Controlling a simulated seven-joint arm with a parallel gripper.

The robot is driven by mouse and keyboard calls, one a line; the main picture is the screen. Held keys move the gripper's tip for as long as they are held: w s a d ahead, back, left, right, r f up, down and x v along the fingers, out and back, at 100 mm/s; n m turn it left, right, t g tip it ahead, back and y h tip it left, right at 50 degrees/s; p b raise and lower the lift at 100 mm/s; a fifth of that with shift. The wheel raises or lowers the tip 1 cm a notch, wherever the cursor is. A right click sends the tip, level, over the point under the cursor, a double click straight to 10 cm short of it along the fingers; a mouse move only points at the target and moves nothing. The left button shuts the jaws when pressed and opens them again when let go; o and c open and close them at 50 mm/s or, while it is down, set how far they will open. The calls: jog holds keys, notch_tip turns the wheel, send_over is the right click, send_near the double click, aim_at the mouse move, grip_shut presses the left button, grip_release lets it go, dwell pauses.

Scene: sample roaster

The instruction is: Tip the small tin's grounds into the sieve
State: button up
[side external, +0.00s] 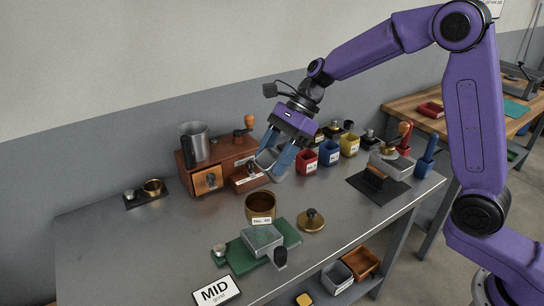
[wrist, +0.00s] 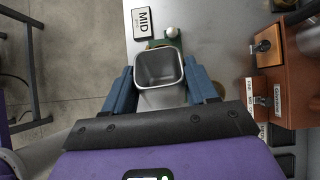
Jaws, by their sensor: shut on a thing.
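My gripper (side external: 272,150) is shut on a small grey square tin (side external: 271,163), held above the bench in front of the wooden drawer cabinet. In the wrist view the tin (wrist: 160,68) sits between the blue fingers, its open mouth facing the camera. Its inside looks bare grey; I see no grounds there. In the side view the tin looks tilted. A square metal-rimmed box (side external: 262,240), which looks like the sieve, stands on a green board (side external: 290,232), below and in front of the tin. In the wrist view the tin hides most of that area.
A brass canister (side external: 262,206) of brown grounds stands behind the board, with a brass lid (side external: 311,220) to its right. A MID sign (side external: 217,291) lies in front.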

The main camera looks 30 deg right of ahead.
jog(key=y, duration=0.2)
jog(key=f+y, duration=0.1)
jog(key=y, duration=0.1)
jog(key=shift+f+g+y, duration=0.1)
jog(key=shift+g+y, duration=0.2)
jog(key=shift+y, duration=0.6)
